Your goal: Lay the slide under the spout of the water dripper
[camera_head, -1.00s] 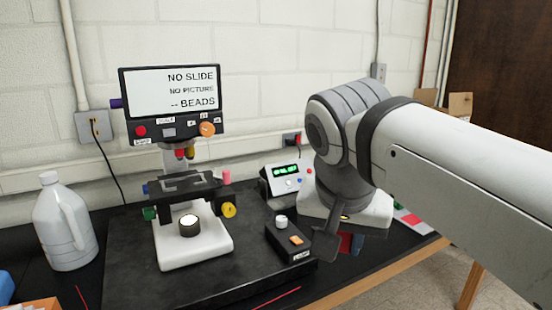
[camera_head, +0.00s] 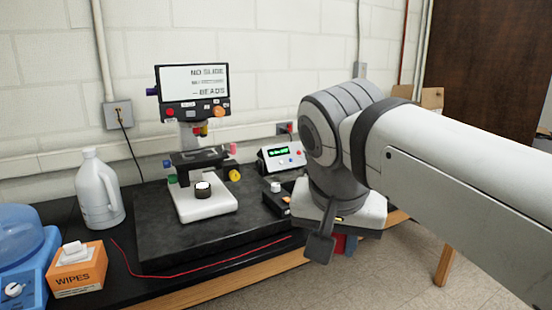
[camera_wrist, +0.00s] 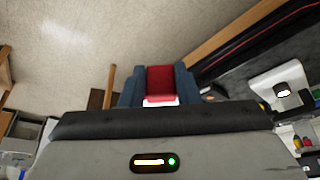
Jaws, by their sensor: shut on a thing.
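My gripper (camera_wrist: 159,84) shows in the wrist view with blue-grey fingers shut on a red piece with a pale edge, which looks like the slide (camera_wrist: 160,82). Its full shape is hidden. In the head view my gripper (camera_head: 343,243) hangs below my wrist, off the front edge of the bench, with a bit of red showing. A blue device with a translucent blue top (camera_head: 22,240) stands at the far left, cut by the picture edge. It may be the water dripper; no spout can be made out.
A microscope (camera_head: 205,203) with a screen reading "NO SLIDE" stands on a dark slab (camera_head: 165,250). A white jug (camera_head: 99,190), an orange wipes box (camera_head: 78,270) and a red cord (camera_head: 180,272) are left of or before it. Floor is open in front of the bench.

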